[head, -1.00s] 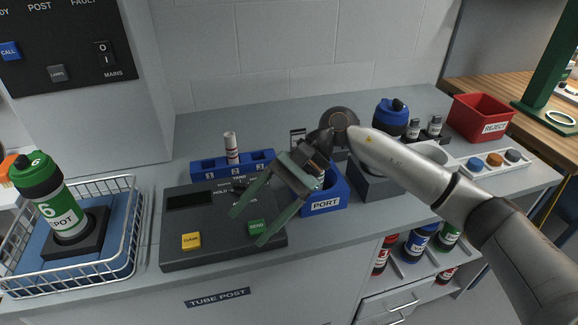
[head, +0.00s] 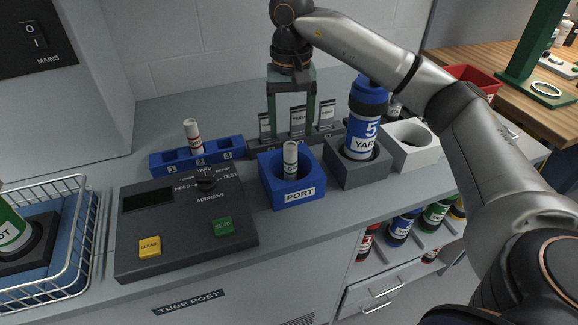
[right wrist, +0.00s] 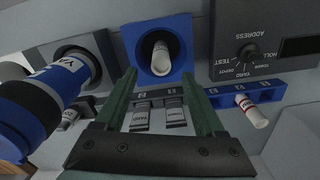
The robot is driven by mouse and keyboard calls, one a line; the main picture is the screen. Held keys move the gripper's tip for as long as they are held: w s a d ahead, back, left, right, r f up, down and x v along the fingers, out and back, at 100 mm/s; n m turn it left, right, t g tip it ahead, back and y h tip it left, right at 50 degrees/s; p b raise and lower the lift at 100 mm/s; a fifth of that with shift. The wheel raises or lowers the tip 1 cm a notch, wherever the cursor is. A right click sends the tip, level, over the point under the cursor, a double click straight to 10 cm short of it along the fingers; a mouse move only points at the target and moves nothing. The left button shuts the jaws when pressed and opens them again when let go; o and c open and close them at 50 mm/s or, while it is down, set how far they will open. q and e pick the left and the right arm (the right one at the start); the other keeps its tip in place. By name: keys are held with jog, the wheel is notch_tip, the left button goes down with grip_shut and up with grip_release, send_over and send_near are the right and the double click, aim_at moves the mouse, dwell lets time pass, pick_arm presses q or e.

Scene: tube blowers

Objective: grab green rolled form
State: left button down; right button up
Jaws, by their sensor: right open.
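A white rolled form (head: 290,160) with a faint greenish marking stands upright in the blue PORT block (head: 279,195). It also shows in the right wrist view (right wrist: 160,58), just beyond the fingertips. My right gripper (head: 291,136) is open and empty, pointing down above and slightly behind this roll. In the right wrist view its green fingers (right wrist: 160,76) are spread to either side of the roll's line. My left gripper is not in view.
A grey block holding a blue YARD canister (head: 364,125) stands right of the PORT block, with a white holder (head: 425,152) beyond. Card holders (head: 298,122) stand behind. The control panel (head: 180,225) lies to the left, beside a wire basket (head: 75,262).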

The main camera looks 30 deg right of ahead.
aim_at(291, 146)
jog(key=shift+a+f, duration=0.1)
jog(key=shift+f, duration=3.4)
grip_shut()
